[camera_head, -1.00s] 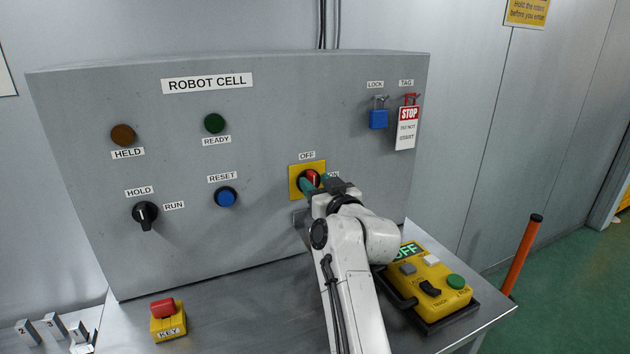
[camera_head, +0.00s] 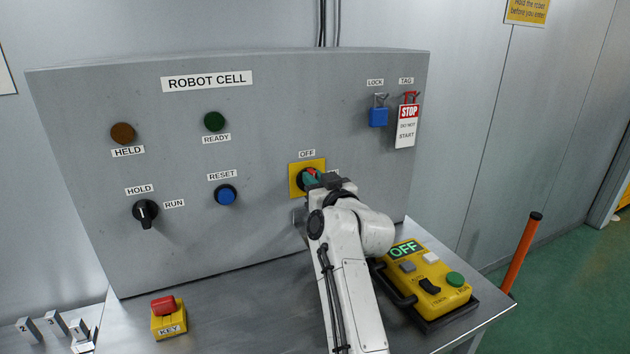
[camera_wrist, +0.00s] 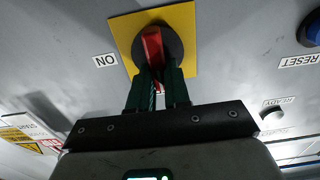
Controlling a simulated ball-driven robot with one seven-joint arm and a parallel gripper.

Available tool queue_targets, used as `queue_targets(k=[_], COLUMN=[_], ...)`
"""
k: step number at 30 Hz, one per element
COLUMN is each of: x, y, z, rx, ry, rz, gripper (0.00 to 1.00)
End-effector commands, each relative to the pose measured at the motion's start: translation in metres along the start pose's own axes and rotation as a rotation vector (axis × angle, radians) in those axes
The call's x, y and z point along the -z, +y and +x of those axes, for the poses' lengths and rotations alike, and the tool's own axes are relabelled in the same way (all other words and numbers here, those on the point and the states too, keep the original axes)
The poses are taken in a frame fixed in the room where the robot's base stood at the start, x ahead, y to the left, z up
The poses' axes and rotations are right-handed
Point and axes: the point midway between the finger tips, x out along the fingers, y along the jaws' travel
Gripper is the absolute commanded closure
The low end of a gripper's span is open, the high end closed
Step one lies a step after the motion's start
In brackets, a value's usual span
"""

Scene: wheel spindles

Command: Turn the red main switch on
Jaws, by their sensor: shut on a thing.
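The red main switch (camera_head: 311,171) sits on a yellow plate on the front of the grey cabinet. An OFF label is above it, and my gripper mostly hides the ON label to its right. In the wrist view its red handle (camera_wrist: 152,46) stands nearly upright on a black round base, with the upside-down ON label to its left. My gripper (camera_head: 312,179) is at the switch, its green fingers on both sides of the handle and shut on it. The fingers also show in the wrist view (camera_wrist: 158,78), covering the handle's lower end.
A yellow pendant (camera_head: 428,284) with a lit OFF screen lies right of my arm. A blue padlock (camera_head: 378,117) and STOP tag (camera_head: 406,126) hang at the cabinet's upper right. A blue RESET button (camera_head: 225,195) and black HOLD/RUN knob (camera_head: 145,213) are left. A yellow key block (camera_head: 169,320) stands on the bench.

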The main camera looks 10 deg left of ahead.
Motion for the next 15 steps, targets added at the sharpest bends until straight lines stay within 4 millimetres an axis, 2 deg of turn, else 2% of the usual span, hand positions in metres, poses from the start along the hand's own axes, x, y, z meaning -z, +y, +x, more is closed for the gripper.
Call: queue_targets(k=[15], x=[0.0], y=[0.0012], z=[-0.0001], rx=[0.0], ry=[0.0], rz=[0.063], gripper=[1.0])
